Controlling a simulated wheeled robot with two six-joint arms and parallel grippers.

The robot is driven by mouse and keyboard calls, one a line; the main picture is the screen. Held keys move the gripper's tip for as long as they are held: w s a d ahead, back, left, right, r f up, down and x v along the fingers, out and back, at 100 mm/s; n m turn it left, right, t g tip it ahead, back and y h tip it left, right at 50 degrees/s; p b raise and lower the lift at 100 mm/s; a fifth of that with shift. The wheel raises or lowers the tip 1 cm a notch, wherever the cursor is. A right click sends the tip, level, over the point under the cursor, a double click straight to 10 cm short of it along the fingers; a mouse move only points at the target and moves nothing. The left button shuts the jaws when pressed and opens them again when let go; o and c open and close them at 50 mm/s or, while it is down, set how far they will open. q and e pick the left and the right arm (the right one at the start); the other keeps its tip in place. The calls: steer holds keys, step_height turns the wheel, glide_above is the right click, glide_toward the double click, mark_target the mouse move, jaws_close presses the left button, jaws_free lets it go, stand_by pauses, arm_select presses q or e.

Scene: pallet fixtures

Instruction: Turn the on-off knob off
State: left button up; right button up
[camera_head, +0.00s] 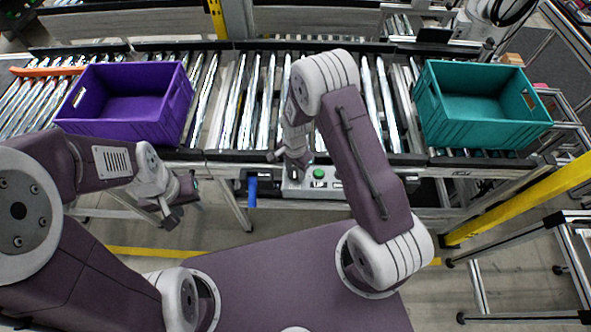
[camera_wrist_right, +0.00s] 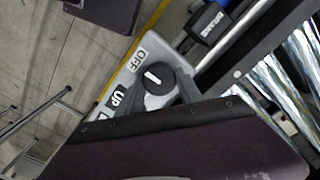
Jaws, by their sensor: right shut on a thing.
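The on-off knob (camera_wrist_right: 154,78) is round and black with a white line, on a grey control box (camera_wrist_right: 128,75). The line slants, with its upper-left end towards the "OFF" label. An "UP" label shows lower left. In the head view the control box (camera_head: 293,187) with a green button sits on the conveyor's front edge. My right gripper (camera_head: 296,172) reaches down to it and is shut on the knob, which it hides there. My left gripper (camera_head: 172,212) hangs in front of the conveyor, away from the box; its jaw opening is unclear.
A purple crate (camera_head: 98,127) stands left on the roller conveyor (camera_head: 240,100), a teal crate (camera_head: 460,138) right. A blue handle (camera_head: 252,191) hangs left of the box. A yellow post (camera_head: 520,207) stands at right. The rollers between the crates carry nothing.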

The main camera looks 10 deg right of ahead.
mark_target(294, 173)
steer(key=shift+s, duration=0.15)
stand_by(0.3)
steer(key=o, duration=1.1)
steer(key=shift+o, duration=1.3)
steer(key=shift+a, duration=0.2)
steer(key=shift+r, duration=0.2)
step_height(294, 173, up, 9)
steer(key=shift+f+b, duration=0.1)
steer(key=shift+b, duration=0.85)
steer(key=shift+f, duration=0.1)
